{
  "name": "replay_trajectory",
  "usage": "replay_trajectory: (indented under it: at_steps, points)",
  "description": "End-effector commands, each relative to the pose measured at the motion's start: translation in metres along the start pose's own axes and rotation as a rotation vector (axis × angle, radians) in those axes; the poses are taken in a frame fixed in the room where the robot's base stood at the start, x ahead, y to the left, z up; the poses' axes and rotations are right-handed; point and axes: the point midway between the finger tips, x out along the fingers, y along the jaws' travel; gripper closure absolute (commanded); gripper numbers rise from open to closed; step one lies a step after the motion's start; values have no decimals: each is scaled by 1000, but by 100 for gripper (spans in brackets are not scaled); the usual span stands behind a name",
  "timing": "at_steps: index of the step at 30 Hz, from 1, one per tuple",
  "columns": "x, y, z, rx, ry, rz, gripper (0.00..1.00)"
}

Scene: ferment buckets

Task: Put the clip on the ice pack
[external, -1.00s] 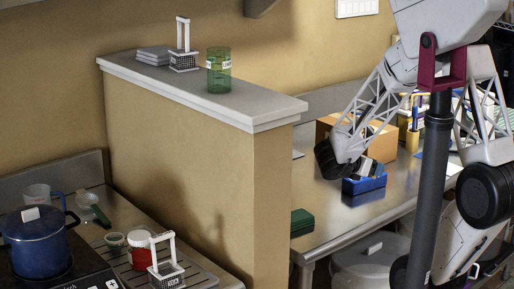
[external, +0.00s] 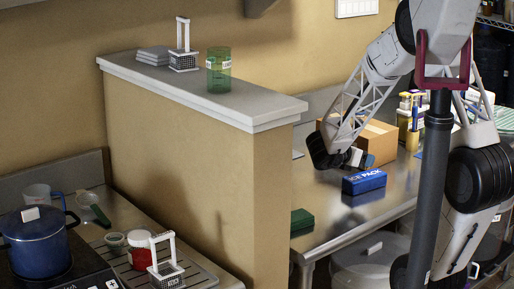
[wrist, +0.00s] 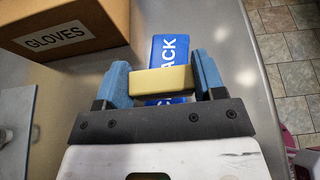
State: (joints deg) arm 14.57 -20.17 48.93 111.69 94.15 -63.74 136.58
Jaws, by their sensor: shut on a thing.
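The ice pack (external: 364,181) is a blue block with white lettering, lying on the steel counter. In the wrist view the ice pack (wrist: 168,50) shows ahead of and below my fingers, partly hidden by what I hold. My gripper (external: 354,158) is just behind and left of the ice pack in the external view. In the wrist view, its blue fingers (wrist: 162,82) are shut on a tan block-shaped piece, which I take for the clip (wrist: 161,81). The clip appears above the ice pack; whether they touch cannot be told.
A cardboard box marked GLOVES (wrist: 60,28) stands close by on the left in the wrist view. In the external view the box (external: 380,142) is behind my gripper. A green box (external: 302,222) lies near the partition.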

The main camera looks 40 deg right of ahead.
Motion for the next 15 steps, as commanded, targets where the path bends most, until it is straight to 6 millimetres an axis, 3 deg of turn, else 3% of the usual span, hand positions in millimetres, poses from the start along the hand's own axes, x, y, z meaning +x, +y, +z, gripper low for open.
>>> replay_trajectory:
  at_steps: [5,15]
  points:
    - [1,0,-3,-1,0,0,59]
    - [13,0,-31,-1,0,-1,59]
